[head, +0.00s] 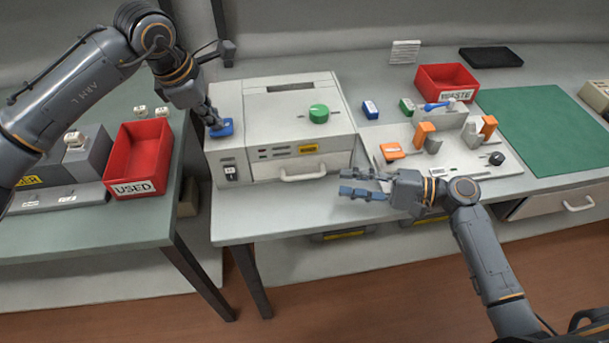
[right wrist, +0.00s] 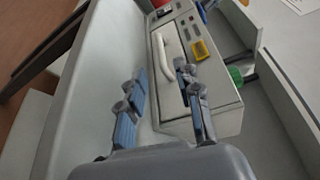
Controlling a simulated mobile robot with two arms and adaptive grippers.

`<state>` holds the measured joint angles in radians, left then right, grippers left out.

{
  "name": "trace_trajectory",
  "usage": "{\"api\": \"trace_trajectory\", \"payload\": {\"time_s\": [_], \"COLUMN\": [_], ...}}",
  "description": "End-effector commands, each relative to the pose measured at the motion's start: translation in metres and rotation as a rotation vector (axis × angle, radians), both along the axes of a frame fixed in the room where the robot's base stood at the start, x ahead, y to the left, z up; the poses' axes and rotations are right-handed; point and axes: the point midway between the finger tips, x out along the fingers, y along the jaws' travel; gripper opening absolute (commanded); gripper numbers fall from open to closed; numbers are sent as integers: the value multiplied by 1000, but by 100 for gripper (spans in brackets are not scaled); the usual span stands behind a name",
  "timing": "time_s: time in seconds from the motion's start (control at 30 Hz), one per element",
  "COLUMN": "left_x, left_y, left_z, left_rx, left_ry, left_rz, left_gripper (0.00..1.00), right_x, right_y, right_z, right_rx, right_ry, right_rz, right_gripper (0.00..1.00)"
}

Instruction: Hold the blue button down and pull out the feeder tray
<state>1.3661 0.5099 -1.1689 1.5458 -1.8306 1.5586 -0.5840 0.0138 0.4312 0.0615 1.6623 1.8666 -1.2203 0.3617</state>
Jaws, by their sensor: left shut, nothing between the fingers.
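The light grey machine (head: 235,100) stands on the bench with a blue button (head: 223,130) on its top left. My left gripper (head: 214,122) is shut and its tips are at the blue button; how far the button is down I cannot tell. The feeder tray (head: 325,164), with a pale bar handle (head: 303,174), is in the machine's front and looks closed. My right gripper (head: 347,183) is open and empty, right of and in front of the handle. In the right wrist view the handle (right wrist: 164,60) shows beyond the open fingers (right wrist: 163,78), apart from them.
A green knob (head: 319,113) sits on the machine's top. A red "USED" bin (head: 141,150) stands to the left. On the right are a fixture board (head: 460,160) with orange parts, a red "WASTE" bin (head: 440,75) and a green mat (head: 545,125). The bench before the tray is clear.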

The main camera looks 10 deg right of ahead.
Motion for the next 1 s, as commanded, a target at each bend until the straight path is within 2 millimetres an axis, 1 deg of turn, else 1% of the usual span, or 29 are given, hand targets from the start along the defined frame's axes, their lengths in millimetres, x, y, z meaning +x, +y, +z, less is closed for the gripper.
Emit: {"api": "trace_trajectory", "payload": {"time_s": [0.03,0.3,0.5,0.7,0.97,1.0], "left_x": [-2,-2,-1,-1,-1,-1], "left_y": [0,0,1,1,1,1], "left_z": [-5,-5,-5,-5,-5,-5], "left_rx": [5,5,5,5,5,5], "left_ry": [9,9,9,9,9,9], "left_rz": [0,0,0,0,0,0], "left_gripper": [0,0,0,0,0,0], "right_x": [4,25,36,40,40,40], "right_y": [9,59,87,97,98,98], "right_z": [0,-4,-7,-8,-8,-8], "right_rx": [3,3,3,0,0,0], "right_ry": [-2,-2,-3,-2,-2,-2], "right_rz": [0,0,-1,-1,-1,-1], "right_gripper": [34,34,34,34,34,26]}}
